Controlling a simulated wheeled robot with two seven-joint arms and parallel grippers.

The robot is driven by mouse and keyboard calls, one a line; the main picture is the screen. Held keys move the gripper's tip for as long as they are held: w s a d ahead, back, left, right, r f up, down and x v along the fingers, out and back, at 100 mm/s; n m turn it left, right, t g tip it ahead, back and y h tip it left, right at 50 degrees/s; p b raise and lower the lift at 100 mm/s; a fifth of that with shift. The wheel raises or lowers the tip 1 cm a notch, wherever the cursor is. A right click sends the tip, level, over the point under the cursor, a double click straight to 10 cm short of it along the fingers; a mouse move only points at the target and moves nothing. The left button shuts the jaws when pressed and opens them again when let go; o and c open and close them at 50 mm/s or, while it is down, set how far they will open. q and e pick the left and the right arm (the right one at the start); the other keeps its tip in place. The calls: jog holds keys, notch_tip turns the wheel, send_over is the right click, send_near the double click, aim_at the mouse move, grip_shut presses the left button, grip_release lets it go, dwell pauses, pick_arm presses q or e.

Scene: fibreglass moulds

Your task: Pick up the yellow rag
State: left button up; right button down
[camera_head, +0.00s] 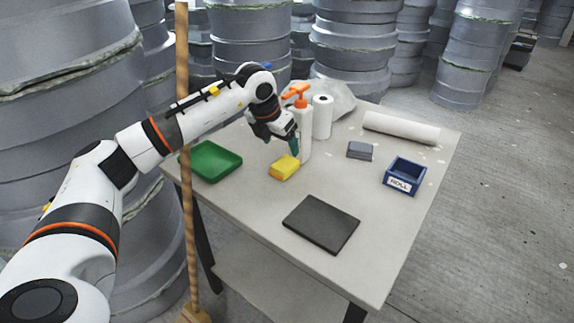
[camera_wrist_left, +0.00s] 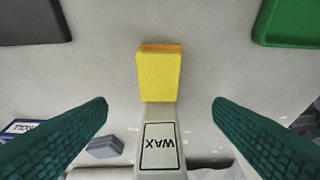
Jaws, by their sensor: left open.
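The yellow rag (camera_head: 284,168) is a small folded yellow block lying on the table (camera_head: 385,235), just in front of a white pump bottle. My left gripper (camera_head: 290,146) is above and just behind it, pointing down. In the left wrist view the rag (camera_wrist_left: 159,75) shows between and beyond the two green fingers of the left gripper (camera_wrist_left: 160,125), which are wide apart and empty. The rag has an orange-brown edge on its far side there. My right gripper is in neither view.
The white WAX bottle (camera_wrist_left: 158,150) with an orange pump stands close to the gripper. A paper roll (camera_head: 322,117) is beside it. A green tray (camera_head: 212,162), dark slab (camera_head: 321,223), grey block (camera_head: 360,150) and blue ROLL bin (camera_head: 405,176) lie around. A wooden pole (camera_head: 186,220) stands at left.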

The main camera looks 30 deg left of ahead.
aim_at(287, 161)
pick_arm(q)
jog(key=x, duration=0.3)
jog(key=shift+w+f, duration=0.1)
jog(key=shift+w, duration=0.05)
jog(key=x, duration=0.4)
jog(key=shift+s+f, duration=0.2)
jog(key=shift+f, duration=0.05)
jog(key=shift+w+f+b, duration=0.25)
jog(key=shift+f+b, duration=0.05)
jog(key=shift+f, duration=0.1)
jog(key=c, duration=1.1)
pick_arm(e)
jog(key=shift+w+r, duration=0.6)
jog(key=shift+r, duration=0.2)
pick_arm(q)
jog(key=shift+r, duration=0.1)
